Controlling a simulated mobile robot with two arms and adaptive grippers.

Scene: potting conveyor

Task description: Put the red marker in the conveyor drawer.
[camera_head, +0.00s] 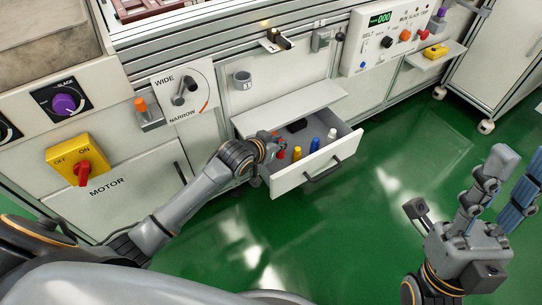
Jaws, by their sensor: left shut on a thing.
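The conveyor drawer (345,149) is pulled open under the conveyor. My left gripper (276,147) is over the left part of the drawer, shut on the red marker (282,154). Only small red parts of the marker show beside the fingers. I cannot tell whether it touches the drawer floor. A yellow marker (297,153), a blue marker (314,145) and a white marker (332,134) stand in the drawer to the right of the gripper. My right gripper (455,185) is open and empty, over the floor at the right.
A dark object (297,125) lies at the back of the drawer, under a pale shelf (290,108). The motor cabinet with a yellow switch box (72,157) stands at the left. A control panel (395,38) is above right. The green floor before the drawer is clear.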

